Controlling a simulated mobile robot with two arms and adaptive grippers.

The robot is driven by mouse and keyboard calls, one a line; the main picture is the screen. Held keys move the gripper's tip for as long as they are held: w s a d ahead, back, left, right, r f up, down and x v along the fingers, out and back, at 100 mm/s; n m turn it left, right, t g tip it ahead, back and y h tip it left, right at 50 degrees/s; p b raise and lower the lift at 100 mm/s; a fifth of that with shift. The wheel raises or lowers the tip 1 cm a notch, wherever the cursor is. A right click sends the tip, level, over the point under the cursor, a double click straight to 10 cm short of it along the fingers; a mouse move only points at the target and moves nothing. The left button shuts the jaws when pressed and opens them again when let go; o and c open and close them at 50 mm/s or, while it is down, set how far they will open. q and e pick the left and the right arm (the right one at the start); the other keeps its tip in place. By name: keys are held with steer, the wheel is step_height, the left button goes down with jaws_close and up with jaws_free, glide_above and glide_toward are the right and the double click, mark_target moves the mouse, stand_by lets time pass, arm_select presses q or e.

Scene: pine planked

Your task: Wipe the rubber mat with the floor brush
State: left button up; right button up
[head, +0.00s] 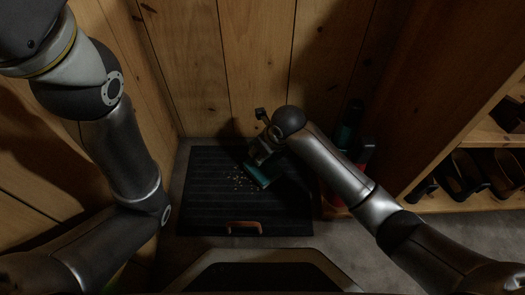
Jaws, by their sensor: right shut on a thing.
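The dark, ribbed rubber mat (205,205) lies flat on the grey floor against the plank wall. A patch of small pale crumbs (240,182) lies near its middle. My right gripper (261,158) is over the mat's back right part, shut on a teal thing that looks like the floor brush (263,174). The brush is just right of the crumbs; whether it touches the mat is hard to tell. My right wrist hides part of the grip. My left arm is at the left, its gripper out of view.
A brown, handle-like thing (244,226) lies at the mat's front edge. Dark green and red items (350,135) stand right of the mat, partly behind my right arm. A wooden shelf with several dark shoes (468,172) is at the right. Plank walls close the back and left.

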steer(key=shift+f+b, duration=0.5)
steer(key=shift+f, duration=0.35)
stand_by(0.7)
